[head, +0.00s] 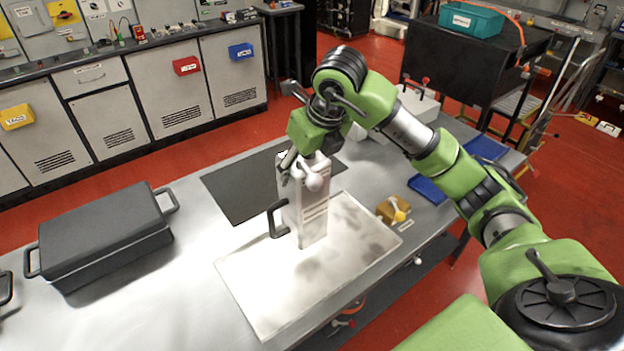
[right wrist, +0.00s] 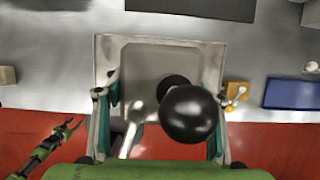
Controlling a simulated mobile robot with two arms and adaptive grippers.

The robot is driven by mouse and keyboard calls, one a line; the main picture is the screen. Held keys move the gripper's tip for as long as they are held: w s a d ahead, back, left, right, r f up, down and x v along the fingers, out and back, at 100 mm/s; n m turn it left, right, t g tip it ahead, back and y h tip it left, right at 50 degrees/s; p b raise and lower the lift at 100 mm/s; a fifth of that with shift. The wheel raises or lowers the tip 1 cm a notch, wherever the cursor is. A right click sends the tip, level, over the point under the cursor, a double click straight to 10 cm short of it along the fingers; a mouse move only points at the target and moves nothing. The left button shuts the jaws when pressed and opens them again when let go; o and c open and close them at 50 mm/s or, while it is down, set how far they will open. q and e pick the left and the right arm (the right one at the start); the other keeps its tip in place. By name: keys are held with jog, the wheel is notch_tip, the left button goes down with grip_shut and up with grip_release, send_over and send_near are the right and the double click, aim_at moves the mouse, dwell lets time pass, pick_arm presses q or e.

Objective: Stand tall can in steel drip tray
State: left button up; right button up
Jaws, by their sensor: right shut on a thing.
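The tall can (head: 313,215) is pale, boxy and upright, with a black handle on its left side. My right gripper (head: 305,172) comes from above and is shut on its upper part. In the right wrist view the fingers (right wrist: 160,105) stand on both sides of the can's top (right wrist: 145,65), with a black round cap and a pale spout between them. The steel drip tray (head: 270,300) lies flat on the bench, and the can's base shows over its back half. I cannot tell whether the base touches it.
A dark grey lidded case (head: 105,240) stands on the bench at left. A dark mat (head: 235,190) lies behind the tray. A yellow-brown block (head: 392,208) and a blue bin (head: 428,189) sit to the right. The bench between case and tray is clear.

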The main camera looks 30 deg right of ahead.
aim_at(323, 158)
jog(key=w+d+f+p, duration=0.2)
jog(key=d+f+p, duration=0.1)
jog(key=f, duration=0.4)
jog(key=shift+f, duration=0.25)
jog(key=shift+f, duration=0.15)
jog(key=o, duration=2.1)
jog(key=shift+s, duration=0.1)
jog(key=b+v, duration=0.2)
jog(key=v, duration=1)
jog(key=shift+b, duration=0.35)
